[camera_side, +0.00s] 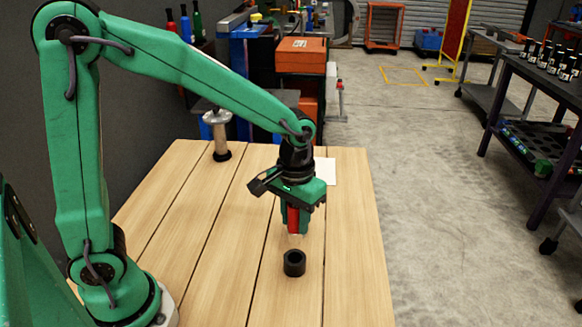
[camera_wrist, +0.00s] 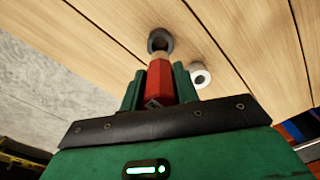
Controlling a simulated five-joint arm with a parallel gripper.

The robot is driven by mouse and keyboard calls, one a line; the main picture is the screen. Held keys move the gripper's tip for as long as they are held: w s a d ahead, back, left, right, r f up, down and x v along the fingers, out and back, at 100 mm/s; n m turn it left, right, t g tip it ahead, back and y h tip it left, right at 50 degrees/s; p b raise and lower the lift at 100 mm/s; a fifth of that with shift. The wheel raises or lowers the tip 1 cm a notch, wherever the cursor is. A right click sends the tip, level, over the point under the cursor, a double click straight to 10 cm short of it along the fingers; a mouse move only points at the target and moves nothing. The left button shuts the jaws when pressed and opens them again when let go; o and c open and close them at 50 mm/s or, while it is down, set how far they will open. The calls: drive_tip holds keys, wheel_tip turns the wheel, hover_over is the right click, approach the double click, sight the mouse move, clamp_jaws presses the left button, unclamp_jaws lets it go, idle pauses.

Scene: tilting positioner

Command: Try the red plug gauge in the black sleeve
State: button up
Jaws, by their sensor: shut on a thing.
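My gripper (camera_side: 293,226) points down over the wooden table, its green fingers shut on the red plug gauge (camera_side: 292,217). The gauge hangs roughly upright, with a paler lower end. The black sleeve (camera_side: 294,263) stands on the table below, its round opening facing up. In the side view a gap shows between gauge and sleeve. In the wrist view the red gauge (camera_wrist: 160,82) sits between the fingers (camera_wrist: 159,76), and its pale tip overlaps the near edge of the black sleeve (camera_wrist: 151,41). I cannot tell the exact alignment.
A metal post (camera_side: 220,138) with a black base stands at the table's back left. A white sheet or plate (camera_side: 326,171) lies behind my gripper. A pale round-ended thing (camera_wrist: 200,77) shows right of the sleeve in the wrist view. The table (camera_side: 350,260) around the sleeve is clear.

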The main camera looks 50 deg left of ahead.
sight(295, 234)
drive_tip(key=shift+f, duration=0.1)
drive_tip(key=shift+f, duration=2.2)
drive_tip(key=shift+f, duration=1.75)
idle(1.5)
drive_tip(key=shift+r, duration=0.2)
idle(0.9)
drive_tip(key=shift+r, duration=3.55)
